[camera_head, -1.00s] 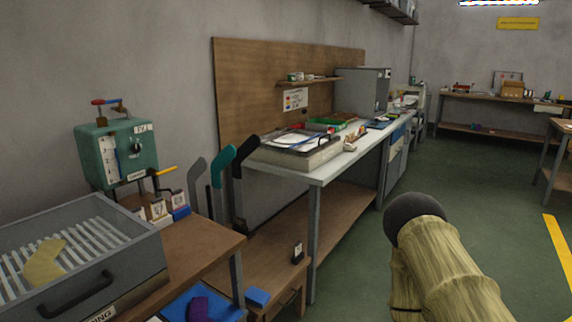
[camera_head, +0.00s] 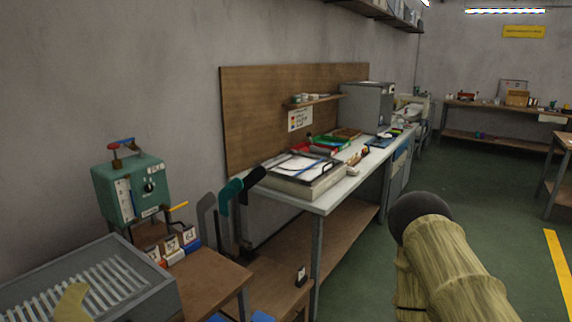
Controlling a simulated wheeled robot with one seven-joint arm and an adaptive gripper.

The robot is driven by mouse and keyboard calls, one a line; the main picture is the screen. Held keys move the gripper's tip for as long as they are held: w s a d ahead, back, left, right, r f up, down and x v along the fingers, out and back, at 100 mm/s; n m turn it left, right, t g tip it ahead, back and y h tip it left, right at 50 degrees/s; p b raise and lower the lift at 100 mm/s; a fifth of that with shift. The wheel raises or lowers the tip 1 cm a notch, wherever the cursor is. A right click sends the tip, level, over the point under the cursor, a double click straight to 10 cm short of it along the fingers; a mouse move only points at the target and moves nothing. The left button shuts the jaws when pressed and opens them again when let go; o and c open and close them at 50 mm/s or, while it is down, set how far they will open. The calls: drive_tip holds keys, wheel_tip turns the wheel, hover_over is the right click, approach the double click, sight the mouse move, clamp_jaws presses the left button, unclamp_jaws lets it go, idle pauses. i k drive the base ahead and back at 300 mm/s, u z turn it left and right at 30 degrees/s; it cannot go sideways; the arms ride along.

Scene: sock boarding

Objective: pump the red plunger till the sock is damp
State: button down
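A green box (camera_head: 131,194) with a black knob and a white gauge stands at the left against the wall. A red-handled part (camera_head: 121,143) sits on its top; I cannot tell whether this is the plunger. A yellowish flat piece (camera_head: 72,303), perhaps the sock, lies on the slatted grey tray at the lower left, cut by the picture's bottom edge. I cannot tell whether it is damp. My arm (camera_head: 455,265), in a tan sleeve with a dark rounded end, shows at the lower right. My gripper is not in view.
Small labelled blocks (camera_head: 173,248) and upright curved boards (camera_head: 228,200) stand beside the green box. A long workbench (camera_head: 322,201) with a framed tray (camera_head: 304,177) runs along the wall. The green floor (camera_head: 490,200) is clear at the right.

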sight(113, 145)
drive_tip(key=z, duration=1.7)
drive_tip(key=k, duration=1.05)
drive_tip(key=u, duration=1.85)
